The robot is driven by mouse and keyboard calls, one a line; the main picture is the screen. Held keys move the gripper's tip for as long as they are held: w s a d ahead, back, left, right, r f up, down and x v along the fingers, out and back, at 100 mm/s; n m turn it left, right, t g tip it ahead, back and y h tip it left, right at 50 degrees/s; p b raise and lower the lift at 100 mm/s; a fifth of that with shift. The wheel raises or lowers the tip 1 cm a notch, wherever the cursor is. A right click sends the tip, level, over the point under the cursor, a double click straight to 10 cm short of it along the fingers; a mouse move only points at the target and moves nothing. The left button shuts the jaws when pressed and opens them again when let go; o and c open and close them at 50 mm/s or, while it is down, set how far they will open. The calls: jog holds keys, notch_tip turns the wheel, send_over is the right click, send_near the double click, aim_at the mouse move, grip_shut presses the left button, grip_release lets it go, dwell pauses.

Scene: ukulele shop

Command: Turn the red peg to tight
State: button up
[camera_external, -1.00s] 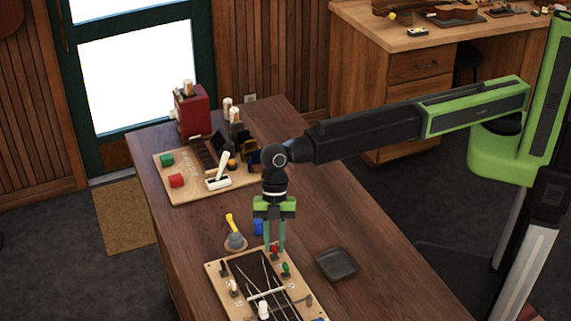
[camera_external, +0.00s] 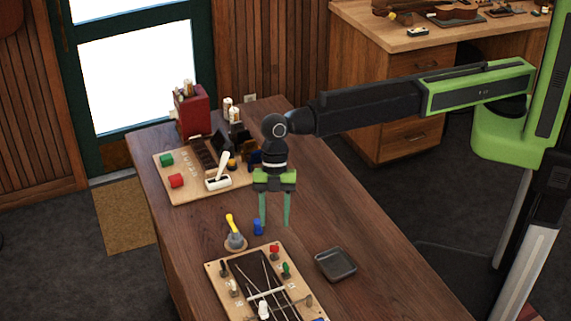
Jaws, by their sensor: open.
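The red peg (camera_external: 274,250) stands at the far right corner of the light wooden board (camera_external: 214,268) with strings, low in the view. A green peg (camera_external: 286,269) stands just nearer on the same board, and black and white pegs (camera_external: 233,287) are on its left side. My gripper (camera_external: 274,222) points straight down above the table, with its two green fingers spread and nothing between them. The fingertips are above the red peg in the picture and apart from it. The peg's exact turn is too small to tell.
A blue piece (camera_external: 257,227) and a yellow-handled tool on a round base (camera_external: 235,238) stand beyond the board. A dark square tray (camera_external: 336,264) lies to its right. A second board (camera_external: 189,194) with red and green blocks is farther back. The table's right side is clear.

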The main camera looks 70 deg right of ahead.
jog(key=p+v, duration=0.7)
jog(key=v, duration=0.2)
jog(key=shift+r, duration=0.4)
jog(key=shift+f, duration=0.1)
